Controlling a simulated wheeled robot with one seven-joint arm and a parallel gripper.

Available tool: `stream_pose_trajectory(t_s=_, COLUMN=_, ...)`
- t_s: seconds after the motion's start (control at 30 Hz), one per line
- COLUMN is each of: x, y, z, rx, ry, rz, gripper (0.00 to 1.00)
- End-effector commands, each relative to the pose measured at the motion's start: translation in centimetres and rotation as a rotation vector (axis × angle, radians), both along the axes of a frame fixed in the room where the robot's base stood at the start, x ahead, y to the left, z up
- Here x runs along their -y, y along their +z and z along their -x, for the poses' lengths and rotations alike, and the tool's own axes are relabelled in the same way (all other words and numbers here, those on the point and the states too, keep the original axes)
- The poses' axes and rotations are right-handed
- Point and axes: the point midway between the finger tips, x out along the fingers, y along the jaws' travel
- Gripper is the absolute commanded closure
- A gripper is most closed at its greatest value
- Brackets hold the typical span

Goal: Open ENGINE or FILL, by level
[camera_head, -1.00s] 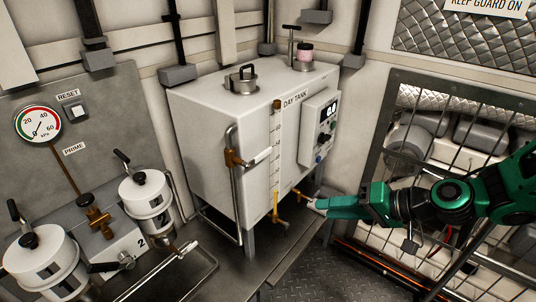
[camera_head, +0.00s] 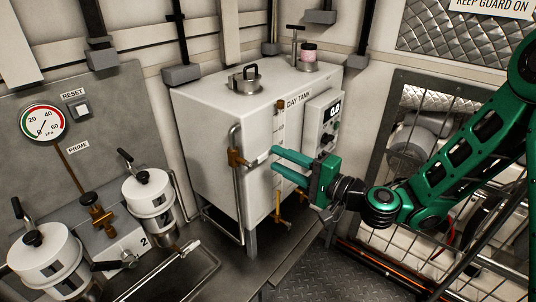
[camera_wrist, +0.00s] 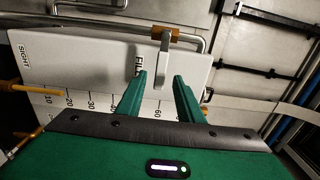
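The white day tank (camera_head: 215,125) has a sight scale (camera_head: 279,125) on its front; I cannot read a level there. The FILL valve is a brass body (camera_head: 237,158) on the pipe at the tank's left, with a pale lever (camera_wrist: 164,62). The FILL label (camera_wrist: 138,66) is beside the lever in the wrist view. My gripper (camera_head: 275,159) is open in front of the tank. In the wrist view its two fingers (camera_wrist: 160,78) stand apart, with the lever's end in line between them; contact is not visible. Brass fittings (camera_head: 281,222) sit low at the sight scale; no ENGINE label is readable.
A panel with a display (camera_head: 328,122) is on the tank's right side, close to my arm. A barred guard (camera_head: 385,145) is at the right. Filter canisters (camera_head: 150,198) and a gauge (camera_head: 41,122) are at the left. The floor (camera_head: 305,278) in front is clear.

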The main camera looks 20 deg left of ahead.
Motion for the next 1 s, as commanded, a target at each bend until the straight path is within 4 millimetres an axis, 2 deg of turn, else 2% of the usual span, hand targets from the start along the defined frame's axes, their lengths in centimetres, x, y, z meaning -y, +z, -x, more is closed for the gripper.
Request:
stream_pose_trajectory(t_s=0.1, x=-2.0, y=0.0, z=-0.7, rx=0.004, ry=0.003, rz=0.001, gripper=0.66)
stream_pose_trajectory(t_s=0.3, x=-4.0, y=0.0, z=-1.6, rx=0.001, ry=0.001, rz=0.002, gripper=0.66)
stream_pose_trajectory(t_s=0.7, x=-4.7, y=0.0, z=-2.0, rx=0.001, ry=0.000, rz=0.001, gripper=0.66)
stream_pose_trajectory(t_s=0.73, x=-4.7, y=0.0, z=-2.0, rx=0.001, ry=0.000, rz=0.001, gripper=0.69)
stream_pose_trajectory(t_s=0.87, x=-4.7, y=0.0, z=-1.9, rx=0.001, ry=0.000, rz=0.001, gripper=1.00)
stream_pose_trajectory(t_s=1.0, x=-4.7, y=-0.1, z=-1.9, rx=0.000, ry=0.000, rz=0.002, gripper=1.00)
